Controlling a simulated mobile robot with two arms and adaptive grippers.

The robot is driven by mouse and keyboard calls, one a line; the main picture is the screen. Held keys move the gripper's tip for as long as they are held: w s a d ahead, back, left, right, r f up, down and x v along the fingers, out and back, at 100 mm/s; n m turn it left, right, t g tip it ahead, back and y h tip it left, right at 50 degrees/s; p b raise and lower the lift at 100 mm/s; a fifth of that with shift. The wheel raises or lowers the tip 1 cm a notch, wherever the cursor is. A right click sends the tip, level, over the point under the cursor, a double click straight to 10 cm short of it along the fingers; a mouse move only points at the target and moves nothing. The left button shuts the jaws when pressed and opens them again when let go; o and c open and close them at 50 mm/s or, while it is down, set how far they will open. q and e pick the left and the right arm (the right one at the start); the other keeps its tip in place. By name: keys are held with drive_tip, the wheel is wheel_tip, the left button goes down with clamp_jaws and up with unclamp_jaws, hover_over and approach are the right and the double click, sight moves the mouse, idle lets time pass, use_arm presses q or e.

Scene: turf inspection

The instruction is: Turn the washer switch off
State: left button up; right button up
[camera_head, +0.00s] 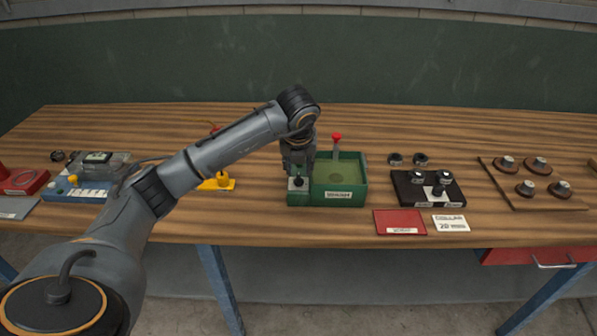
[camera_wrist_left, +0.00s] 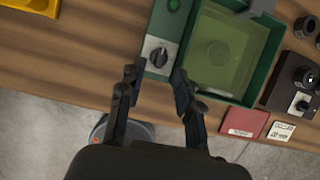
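The washer is a green box (camera_head: 340,198) with an open basin at the centre of the table. It also shows in the left wrist view (camera_wrist_left: 262,62). On its left panel is the switch, a dark rotary knob on a pale plate (camera_wrist_left: 158,57), with a round green button or lamp (camera_wrist_left: 174,5) above it. The knob's pointer looks slanted; its setting cannot be read. My left gripper (camera_head: 299,168) points down over this panel. In the left wrist view its open fingers (camera_wrist_left: 156,76) are apart on either side of the knob's lower area; contact cannot be judged. My right gripper is not in view.
A red-topped post (camera_head: 337,137) stands at the washer's back edge. A yellow piece (camera_head: 217,184) lies left of it. To the right are a black knobbed box (camera_head: 408,190), a red card (camera_head: 400,222) and a wooden board (camera_head: 510,178) with knobs. A blue-white device (camera_head: 75,190) sits far left.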

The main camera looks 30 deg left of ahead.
use_arm(q)
drive_tip(key=shift+v, duration=2.05)
